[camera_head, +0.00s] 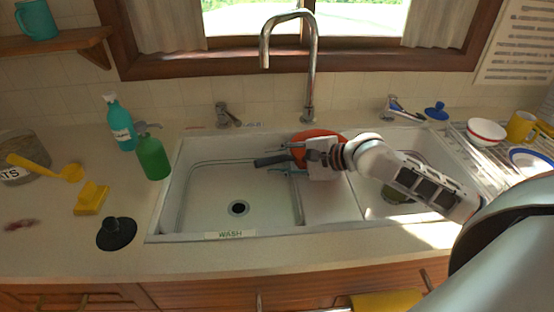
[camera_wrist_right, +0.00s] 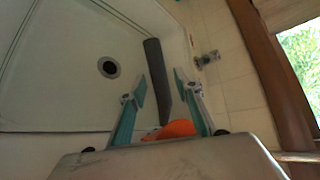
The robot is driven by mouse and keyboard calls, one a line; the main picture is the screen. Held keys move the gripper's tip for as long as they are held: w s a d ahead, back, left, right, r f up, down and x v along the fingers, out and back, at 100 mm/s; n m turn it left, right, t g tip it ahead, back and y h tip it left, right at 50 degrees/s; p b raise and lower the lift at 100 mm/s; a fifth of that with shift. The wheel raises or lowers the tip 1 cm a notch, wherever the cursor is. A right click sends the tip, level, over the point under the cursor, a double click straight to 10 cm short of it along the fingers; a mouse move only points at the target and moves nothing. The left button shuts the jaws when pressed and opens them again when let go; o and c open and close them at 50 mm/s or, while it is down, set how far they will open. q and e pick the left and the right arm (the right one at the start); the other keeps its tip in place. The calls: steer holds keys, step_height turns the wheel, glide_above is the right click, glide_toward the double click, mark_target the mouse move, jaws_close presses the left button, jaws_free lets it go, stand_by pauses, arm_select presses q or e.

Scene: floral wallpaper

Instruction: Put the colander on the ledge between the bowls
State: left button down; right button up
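An orange-red round object (camera_head: 312,136), apparently the colander, shows partly behind my right gripper near the back of the sink, above the ledge (camera_head: 328,205) between the two bowls. A dark handle (camera_head: 270,160) seems to run from it over the left bowl (camera_head: 205,190). In the wrist view the dark handle (camera_wrist_right: 157,75) lies between the fingers, with a bit of orange (camera_wrist_right: 172,130) near the palm. My right gripper (camera_head: 285,160) has its teal fingers apart, with gaps on both sides of the handle. What the colander rests on is hidden. My left gripper is not in view.
A tall faucet (camera_head: 312,70) stands close behind the gripper. The right bowl (camera_head: 350,200) holds a greenish item (camera_head: 395,192), partly behind my arm. A green bottle (camera_head: 153,157) stands left of the sink; a dish rack (camera_head: 480,155) is at right. The ledge's front is clear.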

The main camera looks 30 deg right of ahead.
steer(key=shift+r, duration=0.1)
steer(key=p+v, duration=0.2)
steer(key=v, duration=1)
stand_by(0.4)
stand_by(0.6)
